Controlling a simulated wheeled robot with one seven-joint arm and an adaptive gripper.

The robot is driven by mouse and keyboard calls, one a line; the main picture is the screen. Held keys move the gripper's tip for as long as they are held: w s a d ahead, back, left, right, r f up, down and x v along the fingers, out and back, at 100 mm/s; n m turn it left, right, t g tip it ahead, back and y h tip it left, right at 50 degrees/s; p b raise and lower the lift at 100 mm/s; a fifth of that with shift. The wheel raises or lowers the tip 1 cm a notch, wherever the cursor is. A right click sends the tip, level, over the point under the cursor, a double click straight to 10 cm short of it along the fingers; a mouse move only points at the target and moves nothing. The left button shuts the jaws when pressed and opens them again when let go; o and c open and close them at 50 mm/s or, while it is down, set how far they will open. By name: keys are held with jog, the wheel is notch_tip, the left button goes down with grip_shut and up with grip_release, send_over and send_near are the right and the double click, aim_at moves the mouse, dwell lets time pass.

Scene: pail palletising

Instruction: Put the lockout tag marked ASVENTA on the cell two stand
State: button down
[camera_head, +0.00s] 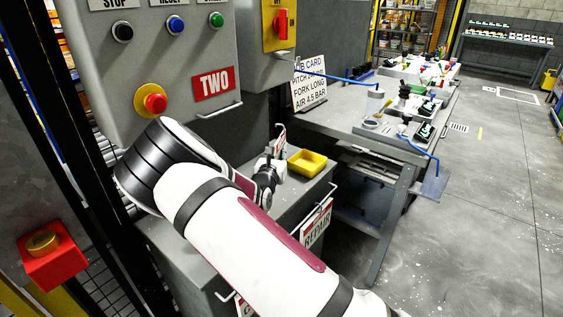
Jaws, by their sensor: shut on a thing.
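My white and black arm crosses the middle of the view and hides part of the scene. My gripper (272,163) is beyond it, above a grey cabinet top, shut on a small upright white and red tag (280,139). The tag is seen nearly edge-on, and its wording cannot be read. A grey control box with a red TWO sign (213,84) stands to the upper left of my gripper. A thin metal bar (220,111) sticks out below the TWO sign, with nothing visible on it.
A yellow tray (307,162) sits right of my gripper on the cabinet top (290,194). A REPAIR sign (316,224) hangs at its front. A workbench (352,128) with a job card (309,83) and tools stands behind. A red emergency button (155,103) projects near my arm. The right floor is clear.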

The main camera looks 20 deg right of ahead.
jog(key=shift+w+d+f, duration=0.1)
jog(key=shift+w+d, duration=0.2)
jog(key=shift+w, duration=0.3)
jog(key=shift+f+b, duration=0.4)
jog(key=shift+f, duration=1.25)
jog(key=shift+f, duration=0.15)
jog(key=c, duration=1.8)
grip_release()
